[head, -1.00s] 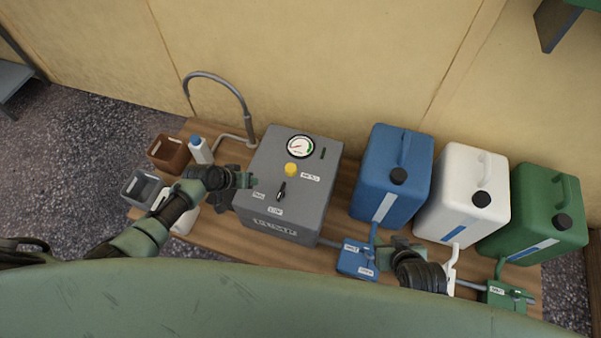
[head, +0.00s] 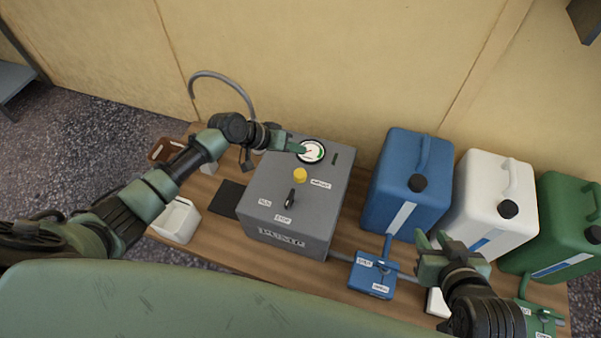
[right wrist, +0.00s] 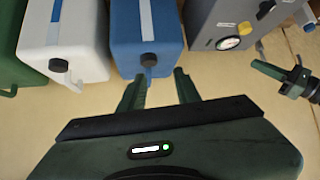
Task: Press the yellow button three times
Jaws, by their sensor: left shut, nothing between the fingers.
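The yellow button (head: 300,175) stands on top of the grey pump box (head: 318,205), between the round gauge (head: 312,151) and a black switch lever (head: 291,196). It also shows in the right wrist view (right wrist: 244,28). My left gripper (head: 300,147) is shut and empty. Its tip is above the back of the box, just behind the button in the picture and overlapping the gauge's left edge; no contact with the button shows. It also shows in the right wrist view (right wrist: 256,64). My right gripper (head: 431,238) is open and empty, in front of the canisters.
Blue (head: 411,185), white (head: 494,205) and green (head: 556,226) canisters stand right of the box. A blue valve block (head: 371,278) sits in front. A curved metal pipe (head: 222,75) rises behind. White (head: 176,220) and brown (head: 163,150) containers are left.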

